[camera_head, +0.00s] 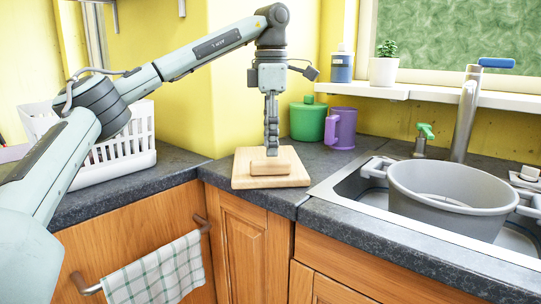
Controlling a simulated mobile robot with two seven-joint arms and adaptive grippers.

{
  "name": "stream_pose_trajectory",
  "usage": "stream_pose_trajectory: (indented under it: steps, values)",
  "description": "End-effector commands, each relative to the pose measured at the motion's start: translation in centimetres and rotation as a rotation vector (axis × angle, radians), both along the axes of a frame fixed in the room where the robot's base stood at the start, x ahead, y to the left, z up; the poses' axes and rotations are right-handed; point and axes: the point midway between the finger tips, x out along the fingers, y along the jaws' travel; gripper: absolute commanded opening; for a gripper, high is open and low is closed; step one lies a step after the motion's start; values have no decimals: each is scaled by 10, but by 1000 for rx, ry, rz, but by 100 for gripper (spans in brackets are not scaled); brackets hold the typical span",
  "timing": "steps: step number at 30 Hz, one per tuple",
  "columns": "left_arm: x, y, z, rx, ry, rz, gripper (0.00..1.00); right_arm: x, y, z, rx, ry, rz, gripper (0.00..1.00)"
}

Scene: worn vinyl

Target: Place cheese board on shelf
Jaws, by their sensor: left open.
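The cheese board (247,178), a square of light wood, lies flat on the dark counter at the corner left of the sink. A raised wooden block (284,167) shows on top of it. My left gripper (271,150) points straight down over the board, with its fingertips at or just behind the block. It is seen edge-on and is open, with nothing held; I cannot tell whether it touches the wood. The white shelf (365,91) runs along the wall under the window, behind and right of the board. My right gripper is not in view.
A green canister (308,119) and purple mug (343,128) stand behind the board. The shelf bears a blue bottle (342,66) and potted plant (384,64). A grey tub (446,190) sits in the sink below the tap (466,110). A white basket (135,150) stands left.

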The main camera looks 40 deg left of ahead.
Motion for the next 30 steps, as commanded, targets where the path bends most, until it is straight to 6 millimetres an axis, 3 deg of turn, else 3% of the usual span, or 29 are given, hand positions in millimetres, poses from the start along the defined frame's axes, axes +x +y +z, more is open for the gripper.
stream_pose_trajectory:
  steps: [4, 8, 13, 19, 23, 30]
  values:
    - [0, 0, 21, 1, -1, 0, 48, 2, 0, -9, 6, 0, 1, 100]
    - [-1, 2, 9, -79, -25, -12, 50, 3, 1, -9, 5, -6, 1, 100]
    - [-7, 16, -22, -376, -198, -30, 50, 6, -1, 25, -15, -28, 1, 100]
    - [-22, 41, -6, -577, -439, -10, 50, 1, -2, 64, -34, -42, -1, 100]
    - [-25, 44, 1, -608, -498, -7, 50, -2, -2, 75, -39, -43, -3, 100]
    - [-15, 29, -16, -609, -500, -8, 50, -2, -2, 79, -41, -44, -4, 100]
